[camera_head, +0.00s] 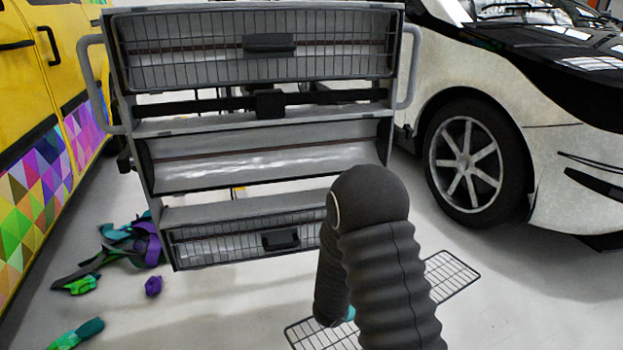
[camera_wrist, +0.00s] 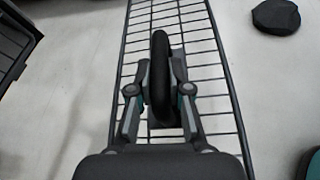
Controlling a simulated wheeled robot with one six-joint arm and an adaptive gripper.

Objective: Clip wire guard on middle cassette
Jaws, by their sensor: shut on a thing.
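The wire guard (camera_head: 455,277) is a long dark grid with a black handle (camera_wrist: 158,50). In the wrist view, my gripper (camera_wrist: 159,90) is shut on this handle, with a finger on each side. In the head view, the guard is over the floor, below and right of the rack, and my dark arm hides its middle and my fingers. The middle cassette (camera_head: 215,170) is an open trough in the grey rack, with a shiny roll inside and no guard over its front. The guard's grid also shows in the wrist view (camera_wrist: 227,75).
The upper cassette (camera_head: 180,65) and the lower cassette (camera_head: 215,248) have wire guards with black handles. Side handles (camera_head: 408,65) stick out from the rack. A yellow vehicle (camera_head: 60,90) stands left, a white car (camera_head: 540,150) right. Coloured scraps (camera_head: 150,245) lie on the floor at left.

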